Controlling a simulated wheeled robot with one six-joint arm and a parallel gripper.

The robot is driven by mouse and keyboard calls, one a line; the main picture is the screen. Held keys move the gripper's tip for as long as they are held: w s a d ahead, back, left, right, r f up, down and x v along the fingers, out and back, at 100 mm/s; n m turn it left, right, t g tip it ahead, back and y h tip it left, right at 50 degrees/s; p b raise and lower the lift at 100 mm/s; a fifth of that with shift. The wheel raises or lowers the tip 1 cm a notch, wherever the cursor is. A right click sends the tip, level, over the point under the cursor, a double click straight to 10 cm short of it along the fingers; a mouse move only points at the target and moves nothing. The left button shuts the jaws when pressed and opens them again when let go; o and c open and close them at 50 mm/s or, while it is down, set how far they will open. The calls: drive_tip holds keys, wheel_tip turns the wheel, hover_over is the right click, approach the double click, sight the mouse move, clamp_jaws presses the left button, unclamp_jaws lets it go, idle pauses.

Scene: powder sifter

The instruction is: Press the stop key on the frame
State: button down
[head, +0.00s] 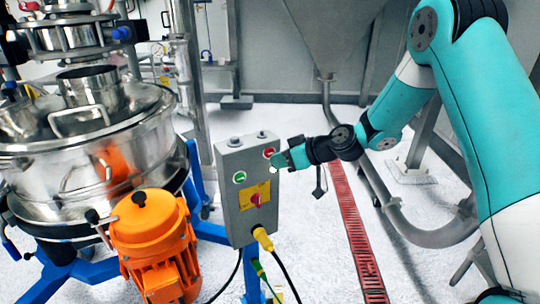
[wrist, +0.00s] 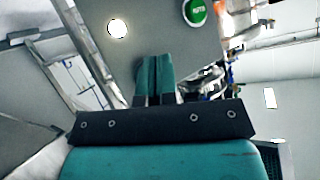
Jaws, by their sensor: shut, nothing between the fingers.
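The grey control box (head: 230,160) stands on a blue post in the head view. On its front are a red key (head: 269,152) at upper right, a green key (head: 239,177) on the left, and a yellow plate (head: 246,192) with a red rotary knob (head: 256,199). My gripper (head: 278,161) is shut and empty, its tips right beside the red key; I cannot tell whether they touch it. In the wrist view the closed fingers (wrist: 155,60) point at the grey face, with the green key (wrist: 195,12) at the top. The red key is not visible there.
A steel sifter (head: 90,150) with an orange motor (head: 155,240) stands left of the box. Yellow plugs and cables (head: 263,239) hang below it. A steel hopper (head: 330,30) and pipe are behind; a red floor grate (head: 358,235) runs to the right.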

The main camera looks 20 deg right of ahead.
drive_tip(key=shift+s, duration=0.3)
drive_tip(key=s+b, duration=0.1)
drive_tip(key=s, duration=0.1)
drive_tip(key=s+d+b, duration=0.1)
drive_tip(key=s, duration=0.2)
drive_tip(key=shift+d, duration=0.15)
drive_tip(key=shift+w, duration=0.1)
idle(0.5)
drive_tip(key=s+a+r+n+g, duration=0.1)
drive_tip(key=s+a+r+g, duration=0.2)
drive_tip(key=s+a+r, duration=0.3)
drive_tip(key=s+r+g+h, duration=0.2)
drive_tip(key=s, duration=0.9)
drive_tip(key=s+r+m+g+h+p, duration=0.1)
drive_tip(key=s+r+g+h, duration=0.1)
drive_tip(key=s, duration=1)
drive_tip(key=shift+d+r+m+g+h, duration=0.15)
drive_tip(key=shift+r+m+g+h, duration=0.15)
drive_tip(key=shift+r+h, duration=0.45)
idle(0.5)
